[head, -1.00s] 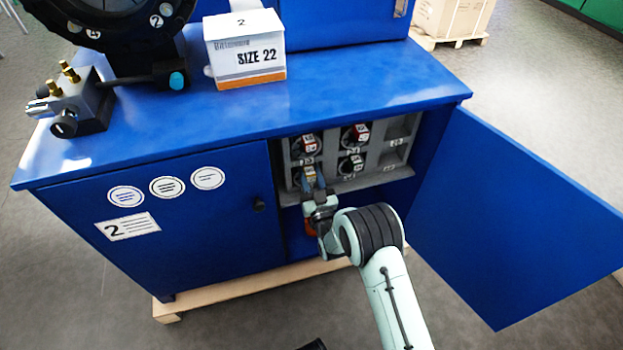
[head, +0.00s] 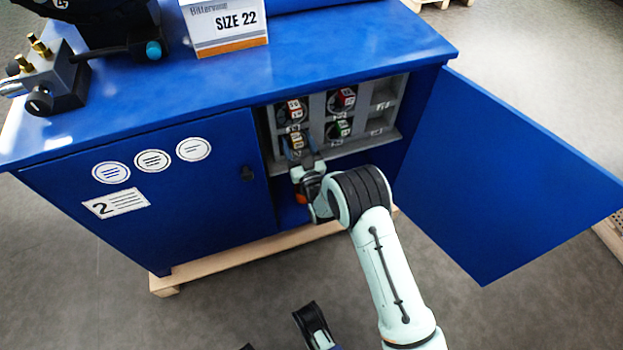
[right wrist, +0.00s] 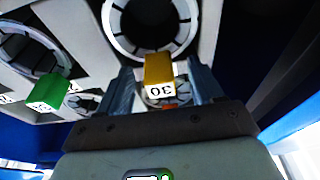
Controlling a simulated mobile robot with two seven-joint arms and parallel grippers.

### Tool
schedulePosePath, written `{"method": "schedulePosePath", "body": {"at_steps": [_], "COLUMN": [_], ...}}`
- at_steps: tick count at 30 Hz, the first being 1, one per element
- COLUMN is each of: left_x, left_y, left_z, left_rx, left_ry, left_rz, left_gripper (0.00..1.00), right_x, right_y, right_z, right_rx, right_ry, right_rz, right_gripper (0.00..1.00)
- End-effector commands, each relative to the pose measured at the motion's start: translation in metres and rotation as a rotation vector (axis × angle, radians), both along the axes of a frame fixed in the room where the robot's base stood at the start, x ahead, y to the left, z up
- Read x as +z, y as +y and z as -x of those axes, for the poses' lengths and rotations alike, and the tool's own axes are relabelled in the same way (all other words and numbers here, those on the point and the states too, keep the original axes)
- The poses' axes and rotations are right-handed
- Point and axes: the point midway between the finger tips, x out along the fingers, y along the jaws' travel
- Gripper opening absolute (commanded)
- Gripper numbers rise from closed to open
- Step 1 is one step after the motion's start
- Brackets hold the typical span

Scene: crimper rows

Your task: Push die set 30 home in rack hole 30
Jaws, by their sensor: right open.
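Die set 30, with a yellow block (right wrist: 159,72) marked 30, shows upside down in the right wrist view, in front of a dark round hole with a pale segmented ring (right wrist: 112,35). In the head view its yellow part (head: 297,139) is at the lower left of the grey rack (head: 374,122). My right gripper (head: 298,146) is open in front of it. In the right wrist view its two fingers (right wrist: 158,88) stand apart, one on each side of the block. How deep the die set sits cannot be told. Dark parts at the head view's bottom edge may be my left gripper, cut off.
Two red-marked die sets (head: 294,108) (head: 346,97) sit above, and a green one (head: 342,129) to the right. The open blue door (head: 505,180) stands right of my arm. The closed door (head: 150,215) is left. A SIZE 22 box (head: 225,27) stands on top.

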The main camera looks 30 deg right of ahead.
Motion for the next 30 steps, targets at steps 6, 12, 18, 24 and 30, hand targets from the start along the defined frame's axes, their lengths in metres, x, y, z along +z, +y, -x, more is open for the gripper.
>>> {"method": "schedulePosePath", "body": {"at_steps": [6, 12, 18, 24, 30], "left_x": [0.014, 0.025, 0.031, 0.032, 0.032], "left_y": [-0.003, -0.005, -0.006, -0.007, -0.007], "left_z": [-0.026, -0.045, -0.055, -0.058, -0.058], "left_rx": [-0.009, -0.016, -0.019, -0.020, -0.019], "left_ry": [-0.086, -0.150, -0.184, -0.193, -0.193], "left_rz": [-0.006, -0.010, -0.012, -0.012, -0.012], "left_gripper": [0.43, 0.43, 0.43, 0.43, 0.43], "right_x": [-0.012, -0.024, -0.030, -0.032, -0.032], "right_y": [0.012, 0.023, 0.029, 0.030, 0.030], "right_z": [0.053, 0.094, 0.119, 0.125, 0.125], "right_rx": [0.000, 0.000, 0.000, 0.000, 0.000], "right_ry": [0.002, -0.001, -0.007, -0.009, -0.009], "right_rz": [0.000, -0.001, 0.001, 0.001, 0.001], "right_gripper": [0.66, 0.66, 0.66, 0.66, 0.66]}}
